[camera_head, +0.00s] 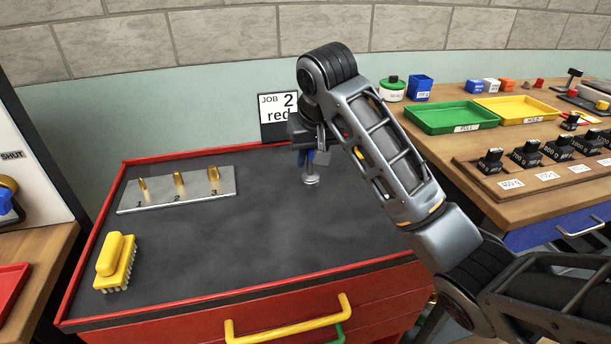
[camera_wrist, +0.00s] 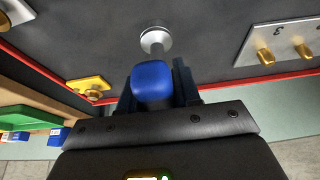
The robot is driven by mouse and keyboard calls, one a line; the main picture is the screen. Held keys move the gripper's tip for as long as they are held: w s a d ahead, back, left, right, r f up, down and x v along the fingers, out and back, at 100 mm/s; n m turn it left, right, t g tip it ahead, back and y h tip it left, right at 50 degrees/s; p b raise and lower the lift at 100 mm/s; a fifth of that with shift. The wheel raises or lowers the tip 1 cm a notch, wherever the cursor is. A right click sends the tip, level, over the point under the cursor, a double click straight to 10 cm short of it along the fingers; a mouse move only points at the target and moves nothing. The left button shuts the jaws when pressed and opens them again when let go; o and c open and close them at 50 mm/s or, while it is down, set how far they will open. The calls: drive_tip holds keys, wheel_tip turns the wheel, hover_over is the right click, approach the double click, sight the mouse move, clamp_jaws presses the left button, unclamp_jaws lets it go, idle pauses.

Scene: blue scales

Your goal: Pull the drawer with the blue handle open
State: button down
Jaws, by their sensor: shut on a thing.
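My gripper (camera_head: 310,152) is above the dark top of the red cabinet (camera_head: 250,240). It is shut on a blue knob (camera_wrist: 153,82) with a silver stem and round silver base (camera_wrist: 155,40); the base also shows under my gripper in the head view. I cannot tell whether the base touches the top. The red cabinet has a yellow bar handle (camera_head: 288,322) on its front and part of a green handle (camera_head: 338,336) below. No drawer with a blue handle shows. A blue drawer front (camera_head: 540,232) with a metal handle (camera_head: 582,230) is at the right.
A metal plate with brass pegs (camera_head: 178,192) and a yellow brush (camera_head: 115,263) lie on the cabinet top. A "JOB 2 red" sign (camera_head: 279,115) stands behind. The right bench holds green (camera_head: 450,117) and yellow (camera_head: 515,108) trays and several black weights. The top's front middle is clear.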

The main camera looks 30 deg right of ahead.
sight(307, 173)
drive_tip(key=shift+w+a+f, duration=0.25)
drive_tip(key=shift+a+f, duration=0.05)
drive_tip(key=shift+f, duration=1.95)
drive_tip(key=shift+f, duration=0.15)
drive_tip(key=c, duration=0.8)
unclamp_jaws()
